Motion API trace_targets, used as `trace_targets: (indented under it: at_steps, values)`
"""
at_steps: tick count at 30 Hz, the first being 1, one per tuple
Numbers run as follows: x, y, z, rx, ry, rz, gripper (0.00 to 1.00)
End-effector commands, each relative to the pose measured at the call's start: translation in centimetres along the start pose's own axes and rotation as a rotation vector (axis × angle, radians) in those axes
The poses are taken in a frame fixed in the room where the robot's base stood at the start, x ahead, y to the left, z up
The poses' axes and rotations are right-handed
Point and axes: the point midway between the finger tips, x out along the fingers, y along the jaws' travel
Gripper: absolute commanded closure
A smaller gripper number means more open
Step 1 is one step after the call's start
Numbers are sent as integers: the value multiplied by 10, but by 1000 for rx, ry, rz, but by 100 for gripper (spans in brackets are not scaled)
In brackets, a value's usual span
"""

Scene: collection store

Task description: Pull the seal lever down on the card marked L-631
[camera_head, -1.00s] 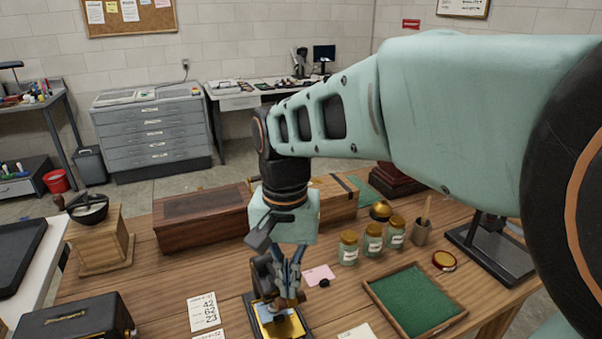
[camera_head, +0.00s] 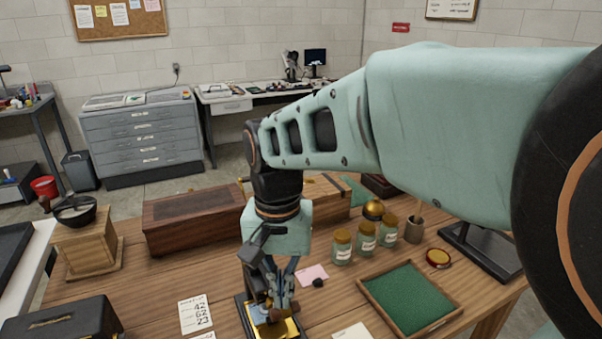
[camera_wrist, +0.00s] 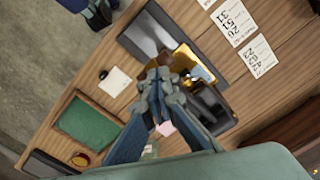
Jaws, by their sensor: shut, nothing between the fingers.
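A small press with a dark base and brass plate (camera_head: 288,327) stands at the table's front; its brass (camera_wrist: 197,70) also shows in the wrist view. A brownish part, perhaps the lever, shows at my fingertips in the head view. My gripper (camera_head: 281,304) points down over the press, its fingers closed together and empty. In the wrist view my gripper (camera_wrist: 162,80) covers part of the press. Whether it touches the lever I cannot tell. A pink card (camera_head: 313,274) lies behind the press. A white card with numbers (camera_head: 195,315) lies left of it. No L-631 marking is readable.
A green-lined tray (camera_head: 449,310) lies right of the press. Several jars (camera_head: 342,248), a pot (camera_head: 414,231) and a brass dome (camera_head: 373,209) stand behind. A wooden box (camera_head: 190,222) is at the back left, a black case (camera_head: 62,322) at the front left.

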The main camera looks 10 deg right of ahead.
Motion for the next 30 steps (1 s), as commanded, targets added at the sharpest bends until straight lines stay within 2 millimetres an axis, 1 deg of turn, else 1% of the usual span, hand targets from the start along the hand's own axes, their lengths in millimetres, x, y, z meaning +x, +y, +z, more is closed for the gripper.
trace_targets:
  at_steps: [1,7,10,19,30]
  values:
    - [-6,-1,0,-3,17,-8,100]
    - [-6,-1,0,-3,16,-8,100]
    - [-11,-1,0,-3,17,-8,100]
    - [-40,-3,-4,-3,16,-8,100]
    - [-42,-4,-4,-3,15,-8,100]
